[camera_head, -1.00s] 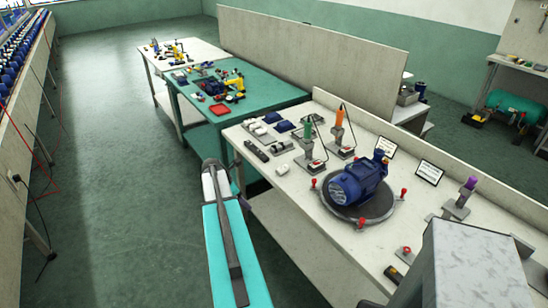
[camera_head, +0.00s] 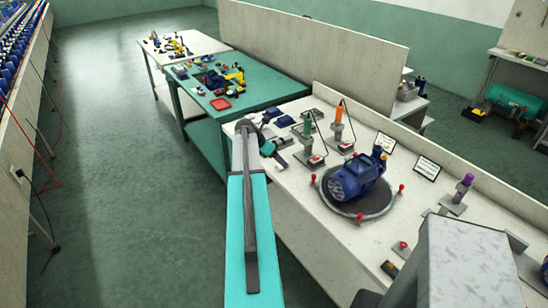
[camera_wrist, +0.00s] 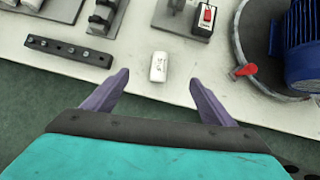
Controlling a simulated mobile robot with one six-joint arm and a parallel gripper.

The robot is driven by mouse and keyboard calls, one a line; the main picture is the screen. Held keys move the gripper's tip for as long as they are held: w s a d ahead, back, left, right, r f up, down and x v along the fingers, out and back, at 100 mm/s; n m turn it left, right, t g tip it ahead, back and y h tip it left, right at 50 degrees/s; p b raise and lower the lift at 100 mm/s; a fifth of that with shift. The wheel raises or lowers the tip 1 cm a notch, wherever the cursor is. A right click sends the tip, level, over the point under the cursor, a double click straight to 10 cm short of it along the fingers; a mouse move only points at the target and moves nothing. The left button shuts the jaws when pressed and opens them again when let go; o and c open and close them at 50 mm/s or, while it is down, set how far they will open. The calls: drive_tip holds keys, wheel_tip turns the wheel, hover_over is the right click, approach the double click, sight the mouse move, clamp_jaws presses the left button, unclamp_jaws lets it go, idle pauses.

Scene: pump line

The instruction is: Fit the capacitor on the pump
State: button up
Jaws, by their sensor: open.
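The blue pump (camera_head: 358,180) sits on a round grey fixture (camera_head: 328,205) with red knobs on the bench. In the wrist view part of the pump (camera_wrist: 304,55) shows at the right edge. A small white capacitor (camera_wrist: 158,64) with dark print lies on the bench near its front edge. My gripper (camera_wrist: 159,80) is open and empty, its two fingers apart, with the capacitor in the gap between and just beyond the tips. A gap in height cannot be judged. In the head view my gripper (camera_head: 279,160) is over the bench's left part, and the capacitor is not clearly visible.
A dark strip with pegs (camera_wrist: 69,51) lies left of the capacitor. Green (camera_head: 307,127) and orange (camera_head: 338,115) tool stands rise behind, and a purple one (camera_head: 465,182) stands at the right. A red-switch box (camera_wrist: 204,20) is beyond. Bare bench surrounds the capacitor.

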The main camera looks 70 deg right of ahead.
sight(278, 165)
drive_tip(key=shift+d+f, duration=0.1)
drive_tip(key=shift+f, duration=0.05)
drive_tip(key=shift+b+x, duration=1.3)
drive_tip(key=shift+x, duration=0.55)
drive_tip(key=shift+s+d+f, duration=0.15)
drive_tip(key=shift+d+f, duration=0.05)
drive_tip(key=shift+f, duration=0.15)
drive_tip(key=shift+p, duration=0.5)
drive_tip(key=shift+x, duration=1)
idle(0.8)
drive_tip(key=c, duration=1.8)
